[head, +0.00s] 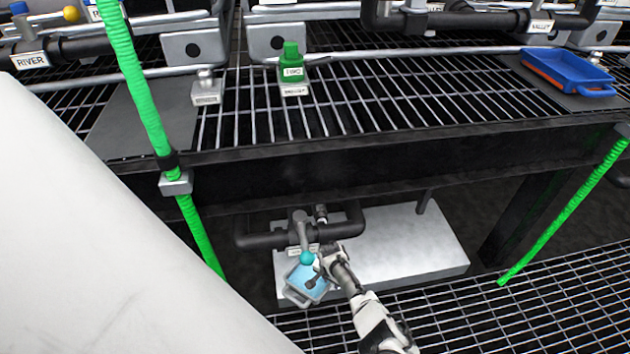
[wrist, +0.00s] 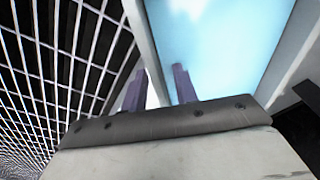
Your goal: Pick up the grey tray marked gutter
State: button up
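A small grey tray (head: 298,297) holding light blue liquid sits low at the front left of a pale block under the grated deck. I cannot read a gutter mark on it. My gripper (head: 315,274) reaches it from the lower right and covers part of its right side. In the wrist view, the tray wall (wrist: 146,40) runs between the two purple fingers of my gripper (wrist: 159,78). One finger is outside the wall and one is over the liquid. The fingers look apart, with a gap beside the wall.
A valve with a teal knob (head: 307,258) and black pipe hangs just above the tray. The pale block (head: 410,245) is clear to the right. Green hoses (head: 146,95) flank the space.

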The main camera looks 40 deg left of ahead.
jog(key=shift+f, duration=0.15)
grip_shut()
dwell(1.4)
